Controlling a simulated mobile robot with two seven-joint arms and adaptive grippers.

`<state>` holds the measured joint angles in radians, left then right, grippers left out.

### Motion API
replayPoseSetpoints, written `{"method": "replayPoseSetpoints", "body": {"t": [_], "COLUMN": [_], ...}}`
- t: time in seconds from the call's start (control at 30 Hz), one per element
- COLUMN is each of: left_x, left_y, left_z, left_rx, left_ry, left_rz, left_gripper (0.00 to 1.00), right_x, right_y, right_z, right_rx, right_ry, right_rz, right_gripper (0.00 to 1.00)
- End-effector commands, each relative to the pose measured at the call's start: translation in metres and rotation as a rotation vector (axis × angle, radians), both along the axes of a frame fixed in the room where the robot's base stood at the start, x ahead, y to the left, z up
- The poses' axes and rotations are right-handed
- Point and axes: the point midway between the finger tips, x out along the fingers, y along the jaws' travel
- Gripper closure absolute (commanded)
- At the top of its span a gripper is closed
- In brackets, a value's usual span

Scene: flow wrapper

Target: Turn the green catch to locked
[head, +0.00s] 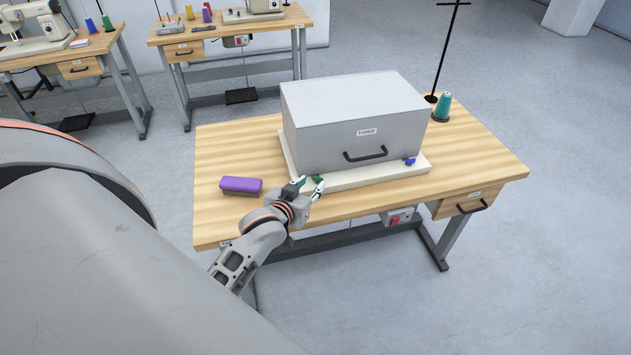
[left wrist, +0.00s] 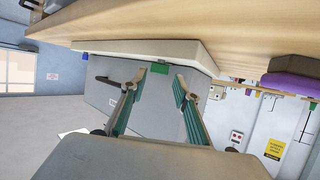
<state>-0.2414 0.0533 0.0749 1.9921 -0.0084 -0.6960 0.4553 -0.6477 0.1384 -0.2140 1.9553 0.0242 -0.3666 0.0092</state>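The green catch (head: 318,178) is a small green piece at the front left of the cream base (head: 375,178) under a grey box-shaped cover (head: 350,120). My left gripper (head: 307,188) is right at the catch, with its two fingers apart. In the left wrist view, the green catch (left wrist: 160,68) shows between and just beyond the tips of the open left gripper (left wrist: 165,80). I cannot tell whether a finger touches it, nor which way the catch is turned. A blue catch (head: 410,161) sits at the front right of the base. My right gripper is out of view.
The cover has a black handle (head: 366,154) on its front. A purple block-shaped item (head: 241,185) lies on the wooden table (head: 230,150), left of my gripper. A teal thread cone (head: 442,107) stands at the back right. The table's front-left area is mostly clear.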

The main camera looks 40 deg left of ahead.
Motion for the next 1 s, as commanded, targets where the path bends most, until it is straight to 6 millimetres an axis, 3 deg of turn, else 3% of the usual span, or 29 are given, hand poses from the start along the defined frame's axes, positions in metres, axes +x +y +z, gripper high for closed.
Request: {"method": "replayPoseSetpoints", "body": {"t": [0.23,0.6,0.63,0.73,1.0], "left_x": [0.029,0.036,0.036,0.036,0.036], "left_y": [0.006,0.007,0.007,0.007,0.007], "left_z": [-0.012,-0.014,-0.014,-0.014,-0.013], "left_rx": [0.001,0.000,0.000,0.000,0.002], "left_ry": [-0.002,-0.002,-0.002,-0.002,-0.002], "left_rz": [0.000,0.000,0.000,-0.001,-0.009], "left_gripper": [0.69,0.69,0.72,0.98,0.98], "right_x": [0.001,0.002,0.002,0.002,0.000], "right_y": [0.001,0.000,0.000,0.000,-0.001], "right_z": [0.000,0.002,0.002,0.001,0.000], "right_rx": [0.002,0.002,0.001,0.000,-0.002], "right_ry": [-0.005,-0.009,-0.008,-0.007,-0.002], "right_rz": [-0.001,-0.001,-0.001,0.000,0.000], "right_gripper": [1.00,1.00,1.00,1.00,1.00]}}
